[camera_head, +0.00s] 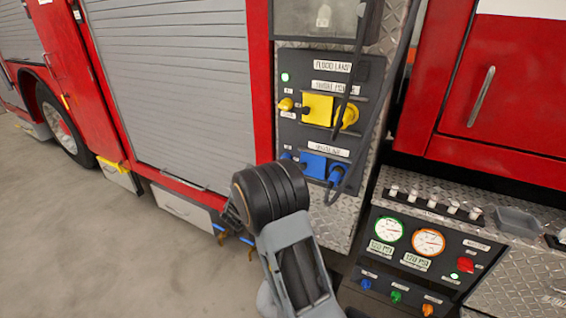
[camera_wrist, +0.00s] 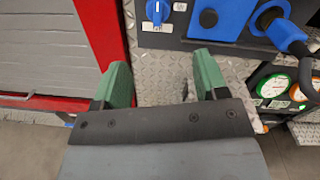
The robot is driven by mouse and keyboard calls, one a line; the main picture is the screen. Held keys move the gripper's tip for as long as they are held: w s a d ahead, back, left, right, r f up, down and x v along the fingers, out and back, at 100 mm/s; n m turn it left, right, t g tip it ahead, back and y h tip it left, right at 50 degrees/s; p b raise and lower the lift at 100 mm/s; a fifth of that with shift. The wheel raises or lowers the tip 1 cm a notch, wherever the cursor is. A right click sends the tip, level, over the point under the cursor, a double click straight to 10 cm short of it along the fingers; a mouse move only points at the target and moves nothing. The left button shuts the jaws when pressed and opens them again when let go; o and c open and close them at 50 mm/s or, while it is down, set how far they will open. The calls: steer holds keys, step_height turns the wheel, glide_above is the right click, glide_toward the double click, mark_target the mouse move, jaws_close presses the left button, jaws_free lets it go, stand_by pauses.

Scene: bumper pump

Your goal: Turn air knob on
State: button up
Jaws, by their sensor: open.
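A small blue knob (camera_head: 286,156) sits at the left of the blue row on the dark upright panel (camera_head: 368,72). The label above this row is too small to read surely, so I cannot tell for certain that it is the air knob. In the head view my arm hides most of the gripper.
A blue block (camera_head: 316,163) and blue plug (camera_head: 337,174) are right of the knob. Yellow fittings (camera_head: 318,108) sit above, with a black cable (camera_head: 358,130) hanging nearby. A gauge panel (camera_head: 405,265) with blue, green and orange knobs is lower right. Open floor (camera_head: 110,240) lies left.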

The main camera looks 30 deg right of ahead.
steer(key=p+x, duration=0.2)
steer(key=x, duration=1.1)
steer(key=shift+w, duration=0.35)
steer(key=shift+d, duration=0.1)
steer(key=shift+c, duration=0.4)
